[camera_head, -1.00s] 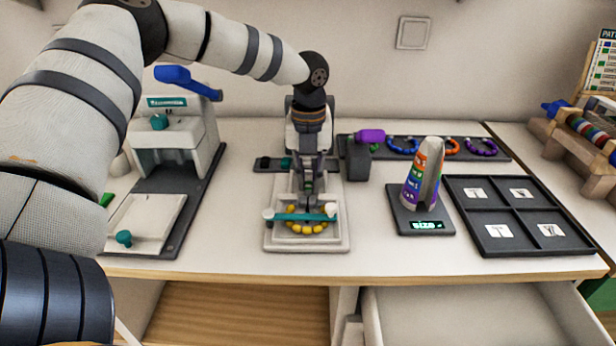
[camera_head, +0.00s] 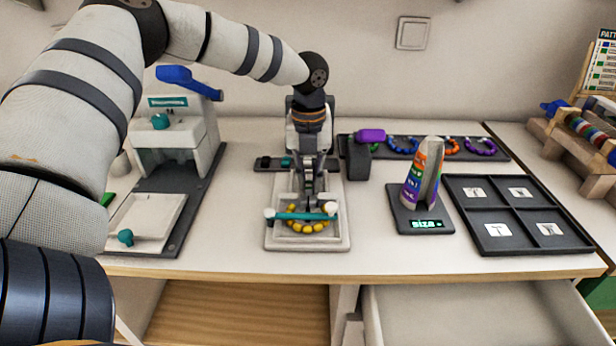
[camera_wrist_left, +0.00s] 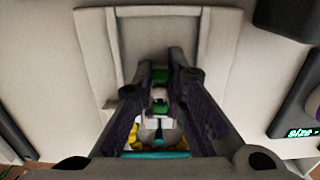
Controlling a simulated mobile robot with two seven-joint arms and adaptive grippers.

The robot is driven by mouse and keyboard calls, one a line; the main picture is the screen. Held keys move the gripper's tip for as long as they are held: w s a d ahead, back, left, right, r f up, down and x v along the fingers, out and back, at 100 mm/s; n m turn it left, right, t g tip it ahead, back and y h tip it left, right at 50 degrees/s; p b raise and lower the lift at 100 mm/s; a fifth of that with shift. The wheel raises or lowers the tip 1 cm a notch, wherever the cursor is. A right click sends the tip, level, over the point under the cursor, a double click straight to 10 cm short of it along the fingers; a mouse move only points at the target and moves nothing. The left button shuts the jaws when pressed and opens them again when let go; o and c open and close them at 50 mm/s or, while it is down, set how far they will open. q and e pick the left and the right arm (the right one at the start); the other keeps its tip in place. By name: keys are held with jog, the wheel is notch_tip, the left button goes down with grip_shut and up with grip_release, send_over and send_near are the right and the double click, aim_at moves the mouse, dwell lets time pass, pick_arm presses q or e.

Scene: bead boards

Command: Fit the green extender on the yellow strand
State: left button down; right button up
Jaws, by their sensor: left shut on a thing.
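The yellow strand (camera_head: 307,227) lies curved in a pale tray (camera_head: 335,243) near the table's front, under a teal bar (camera_head: 300,216) with white end knobs. In the left wrist view, some yellow beads (camera_wrist_left: 180,146) show beyond my fingers, with the teal bar (camera_wrist_left: 155,155) below them. My left gripper (camera_head: 308,201) points down just behind the bar, over the tray. In the wrist view, its fingers (camera_wrist_left: 159,112) are shut on a small green piece, which I take for the green extender (camera_wrist_left: 159,107). Its contact with the strand is hidden. My right gripper is not in view.
A pale press (camera_head: 170,140) with a blue lever stands at the left. A striped cone (camera_head: 420,178) on a dark size gauge (camera_head: 410,222) and a dark divided tray (camera_head: 515,239) are at the right. A rack (camera_head: 435,150) of bead rings lies behind. Table between is clear.

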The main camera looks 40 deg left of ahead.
aim_at(309, 181)
pick_arm(q)
jog(key=c, duration=1.5)
grip_release()
jog(key=shift+s+d+f, duration=0.1)
jog(key=shift+s+f, duration=0.15)
jog(key=shift+f, duration=0.6)
jog(key=shift+c, duration=0.2)
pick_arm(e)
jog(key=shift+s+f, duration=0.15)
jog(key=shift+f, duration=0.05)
pick_arm(q)
jog(key=shift+r, duration=0.25)
jog(key=o, duration=0.6)
jog(key=shift+w, duration=0.1)
jog(key=shift+r, duration=0.1)
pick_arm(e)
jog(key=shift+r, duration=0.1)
pick_arm(q)
jog(key=shift+w+r, duration=0.15)
jog(key=shift+r, duration=0.8)
jog(key=shift+r+p, duration=0.6)
jog(key=shift+r, duration=2.1)
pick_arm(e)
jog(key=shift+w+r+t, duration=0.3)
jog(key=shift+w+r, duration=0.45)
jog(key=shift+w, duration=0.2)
